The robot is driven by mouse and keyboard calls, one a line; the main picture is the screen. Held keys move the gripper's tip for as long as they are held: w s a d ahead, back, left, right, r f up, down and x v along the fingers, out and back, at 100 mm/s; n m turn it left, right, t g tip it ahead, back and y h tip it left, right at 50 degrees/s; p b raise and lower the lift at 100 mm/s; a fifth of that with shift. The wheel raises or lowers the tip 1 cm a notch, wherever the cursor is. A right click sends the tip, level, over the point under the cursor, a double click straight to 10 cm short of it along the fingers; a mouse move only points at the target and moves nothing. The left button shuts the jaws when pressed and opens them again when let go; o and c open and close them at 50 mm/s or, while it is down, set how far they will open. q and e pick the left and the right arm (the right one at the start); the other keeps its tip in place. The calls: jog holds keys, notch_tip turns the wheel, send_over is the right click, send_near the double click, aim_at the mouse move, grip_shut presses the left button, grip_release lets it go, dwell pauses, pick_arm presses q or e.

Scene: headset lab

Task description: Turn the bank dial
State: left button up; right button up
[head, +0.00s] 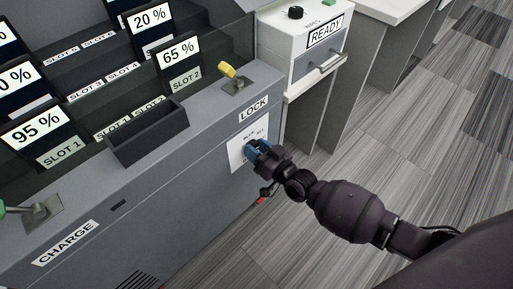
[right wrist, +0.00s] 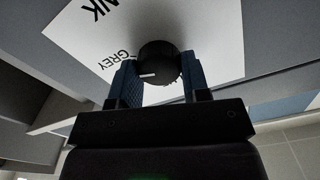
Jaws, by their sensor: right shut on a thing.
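The bank dial (right wrist: 157,62) is a round black knob with a white pointer mark, set on a white label plate (right wrist: 85,35) with black lettering, of which "GREY" can be read. In the head view the plate (head: 236,155) is on the front face of the grey bank, below the LOCK sign. My right gripper (right wrist: 157,80) is shut on the dial, with one blue finger on each side of it. In the head view the right gripper (head: 259,147) covers the dial. My left gripper is not in view.
The grey bank (head: 190,170) carries slots with percent screens, a yellow-handled lever (head: 230,75) by LOCK and a green-handled lever (head: 35,210) by CHARGE. A white READY unit (head: 305,45) stands to the right. The floor at right is clear.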

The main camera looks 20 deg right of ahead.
jog(key=shift+f+m, duration=0.1)
jog(key=shift+m, duration=0.9)
jog(key=o, duration=0.9)
jog(key=shift+s+d, duration=0.25)
jog(key=shift+s, duration=0.3)
pick_arm(q)
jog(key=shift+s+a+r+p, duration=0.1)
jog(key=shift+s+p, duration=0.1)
jog(key=shift+p, duration=0.75)
pick_arm(e)
jog(key=shift+v, duration=4.8)
